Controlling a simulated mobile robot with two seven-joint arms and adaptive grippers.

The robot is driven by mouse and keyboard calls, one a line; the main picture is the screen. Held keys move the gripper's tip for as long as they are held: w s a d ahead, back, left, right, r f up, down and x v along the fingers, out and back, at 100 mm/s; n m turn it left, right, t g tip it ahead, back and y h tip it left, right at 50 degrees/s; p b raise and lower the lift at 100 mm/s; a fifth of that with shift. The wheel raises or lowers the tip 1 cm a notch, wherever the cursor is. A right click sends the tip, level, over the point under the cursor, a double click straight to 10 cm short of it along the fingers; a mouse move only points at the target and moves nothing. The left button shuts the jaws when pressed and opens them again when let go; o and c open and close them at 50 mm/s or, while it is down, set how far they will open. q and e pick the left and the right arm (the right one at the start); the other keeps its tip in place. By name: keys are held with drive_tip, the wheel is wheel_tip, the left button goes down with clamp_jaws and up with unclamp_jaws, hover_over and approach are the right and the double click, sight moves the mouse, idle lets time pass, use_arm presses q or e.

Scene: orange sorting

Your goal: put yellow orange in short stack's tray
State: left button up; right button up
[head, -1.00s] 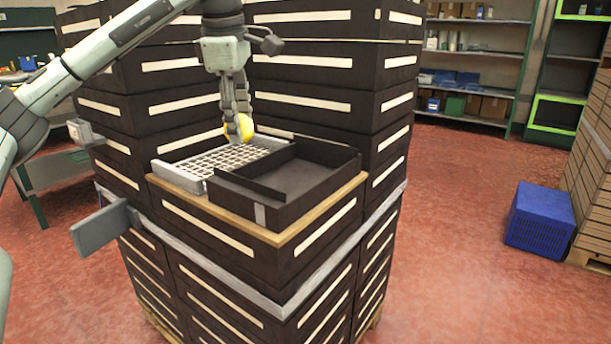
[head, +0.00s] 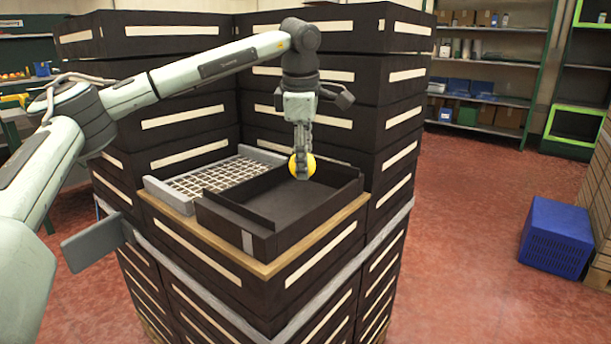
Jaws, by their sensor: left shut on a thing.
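The yellow orange (head: 309,166) is held in my left gripper (head: 301,168), which is shut on it and points down. The orange hangs over the back part of a black open tray (head: 237,218) on top of the short stack (head: 220,250). The inside of the tray that shows looks empty. I cannot tell how high the orange is above the tray floor. My right gripper is not in view.
A white grid tray (head: 157,190) lies beside the black tray, to its left and behind. Tall stacks of black crates (head: 340,135) stand close behind and at the right. A blue crate (head: 556,237) stands on the open red floor at the right.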

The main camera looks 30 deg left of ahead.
use_arm(q)
drive_tip(key=shift+w+d+f, duration=0.1)
drive_tip(key=shift+w+f, duration=0.05)
drive_tip(key=shift+f, duration=0.05)
drive_tip(key=shift+s+x, duration=0.2)
drive_tip(key=shift+x, duration=0.75)
drive_tip(key=shift+s+x, duration=0.2)
drive_tip(key=shift+x, duration=0.75)
drive_tip(key=shift+d+f, duration=0.1)
drive_tip(key=shift+d, duration=0.1)
drive_tip(key=shift+f, duration=0.15)
drive_tip(key=o, duration=1.2)
drive_tip(key=v, duration=1.2)
drive_tip(key=shift+d, duration=0.1)
